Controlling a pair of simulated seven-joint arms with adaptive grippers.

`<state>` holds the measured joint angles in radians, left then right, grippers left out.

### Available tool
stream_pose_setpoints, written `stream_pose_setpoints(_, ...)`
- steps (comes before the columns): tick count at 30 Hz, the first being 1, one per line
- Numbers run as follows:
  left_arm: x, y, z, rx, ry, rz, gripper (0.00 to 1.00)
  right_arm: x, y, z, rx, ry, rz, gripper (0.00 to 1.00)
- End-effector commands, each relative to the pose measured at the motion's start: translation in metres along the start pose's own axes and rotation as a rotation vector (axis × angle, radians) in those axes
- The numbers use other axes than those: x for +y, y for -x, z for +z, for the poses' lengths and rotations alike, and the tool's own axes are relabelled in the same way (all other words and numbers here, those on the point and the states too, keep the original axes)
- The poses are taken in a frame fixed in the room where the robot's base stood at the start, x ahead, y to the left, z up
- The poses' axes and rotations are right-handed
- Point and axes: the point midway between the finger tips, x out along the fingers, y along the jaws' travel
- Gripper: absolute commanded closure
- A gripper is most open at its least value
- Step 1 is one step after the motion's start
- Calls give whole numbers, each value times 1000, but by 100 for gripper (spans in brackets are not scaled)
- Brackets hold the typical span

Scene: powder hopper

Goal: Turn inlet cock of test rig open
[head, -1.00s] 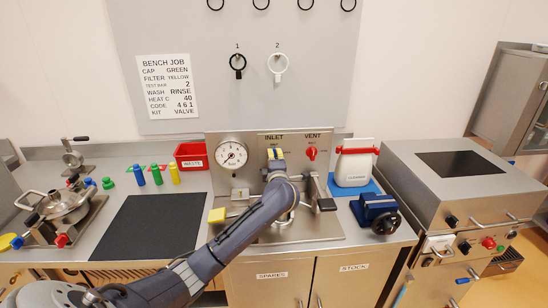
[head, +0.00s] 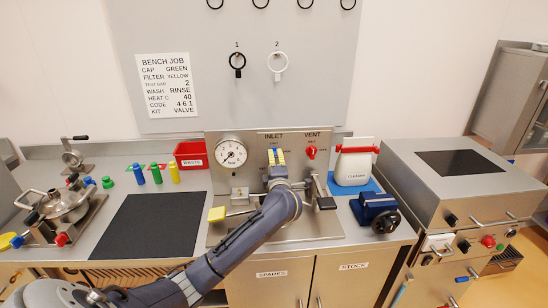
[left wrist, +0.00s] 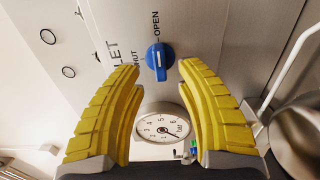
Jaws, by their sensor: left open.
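The inlet cock is a blue knob (left wrist: 160,60) with a white mark, on the steel panel of the test rig (head: 215,140). In the left wrist view it sits beside the SHUT and OPEN labels; I cannot tell exactly which one the mark points to. My left gripper (head: 277,155) has yellow fingers and is in front of the panel under the INLET label. In the left wrist view its fingers (left wrist: 160,85) are spread, with the knob beyond the tips, apart from them. My right gripper is not in view.
The round pressure gauge (head: 231,153) is left of the cock. The red vent cock (head: 311,153) is close on the right. A yellow-ended lever (head: 217,214) and a black-ended lever (head: 326,203) stick out below. A white bottle (head: 354,166) stands right of the rig.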

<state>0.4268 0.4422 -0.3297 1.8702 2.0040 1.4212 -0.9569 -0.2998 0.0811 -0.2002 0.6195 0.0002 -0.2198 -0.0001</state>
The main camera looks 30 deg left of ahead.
Motion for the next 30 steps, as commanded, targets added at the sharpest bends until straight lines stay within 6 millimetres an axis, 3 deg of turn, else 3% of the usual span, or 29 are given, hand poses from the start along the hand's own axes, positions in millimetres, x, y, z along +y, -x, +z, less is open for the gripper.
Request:
stream_pose_setpoints(6, -1, 39, 0, -2, 2, -1, 64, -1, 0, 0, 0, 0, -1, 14)
stream_pose_setpoints(13, 0, 66, 0, -1, 3, -2, 64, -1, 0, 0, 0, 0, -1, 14)
stream_pose_setpoints(30, 0, 77, 0, 0, 2, -1, 64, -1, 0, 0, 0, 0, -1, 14)
